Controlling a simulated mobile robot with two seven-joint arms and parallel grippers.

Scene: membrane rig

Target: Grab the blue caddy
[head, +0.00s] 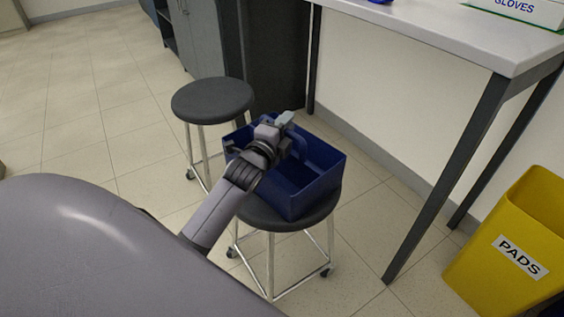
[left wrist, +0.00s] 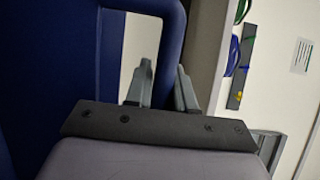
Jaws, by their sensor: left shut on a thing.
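The blue caddy (head: 318,170) is an open box with compartments and rests on a dark round stool (head: 285,217) in the head view. My left gripper (head: 284,119) reaches over the caddy from the left and is shut on its upper part. In the left wrist view the blue caddy (left wrist: 80,60) fills the left side, with an opening through it, and the fingers of my left gripper (left wrist: 163,90) stand on either side of the blue strip beside that opening. The gripper and wrist hide part of the caddy's middle. My right gripper is not in view.
A second dark stool (head: 212,99) stands behind and left. A white table (head: 450,35) with dark legs is to the right, with a gloves box (head: 520,9) on it. A yellow pads bin (head: 515,245) stands at the lower right. The tiled floor at left is clear.

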